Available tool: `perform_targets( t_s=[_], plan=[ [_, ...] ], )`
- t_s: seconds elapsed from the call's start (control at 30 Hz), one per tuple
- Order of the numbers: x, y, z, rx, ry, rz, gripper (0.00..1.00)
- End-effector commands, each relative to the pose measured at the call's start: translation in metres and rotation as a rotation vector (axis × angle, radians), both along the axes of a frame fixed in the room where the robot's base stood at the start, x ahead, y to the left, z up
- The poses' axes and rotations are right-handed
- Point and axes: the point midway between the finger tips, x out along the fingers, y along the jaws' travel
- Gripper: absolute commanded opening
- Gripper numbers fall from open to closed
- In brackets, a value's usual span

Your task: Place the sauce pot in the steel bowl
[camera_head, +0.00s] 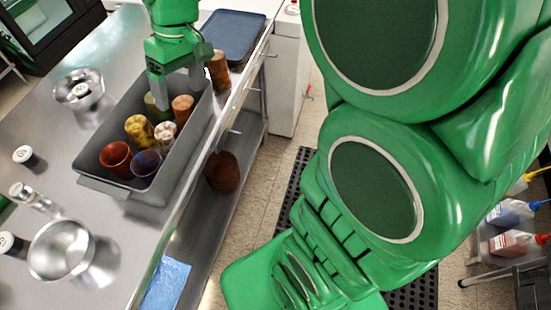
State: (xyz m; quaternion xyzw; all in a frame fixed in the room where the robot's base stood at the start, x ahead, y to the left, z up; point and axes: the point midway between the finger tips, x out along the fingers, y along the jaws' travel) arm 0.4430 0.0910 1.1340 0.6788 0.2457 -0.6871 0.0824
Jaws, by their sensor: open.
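One steel bowl (50,262) stands empty on the steel counter at the lower left. A second steel bowl (66,97) stands further back with a small pale and dark item, perhaps a sauce pot (83,90), inside it. Small white pots with dark tops stand on the counter: one at the left (26,157), another at the left edge (9,243). I cannot tell which is the task's sauce pot. My gripper (177,94) points down, open, over the far part of the grey bin, right of the second bowl and apart from it.
The grey bin (95,186) holds several coloured cups, and one brown cup (218,71) is beyond it. A dark blue tray (233,33) lies at the back. My arm hides much of the right side.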

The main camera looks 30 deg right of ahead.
Motion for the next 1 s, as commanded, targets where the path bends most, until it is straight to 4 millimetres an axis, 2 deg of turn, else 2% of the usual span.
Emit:
perform_targets(
  t_s=[0.03,0.6,0.8,1.0],
  plan=[
    [-0.016,-0.006,0.0,-0.016,0.009,-0.025,0.84],
    [-0.177,-0.075,-0.025,-0.214,0.114,-0.35,0.84],
    [-0.213,-0.089,-0.035,-0.261,0.132,-0.433,0.84],
    [-0.223,-0.093,-0.037,-0.273,0.136,-0.455,0.84]
  ],
)
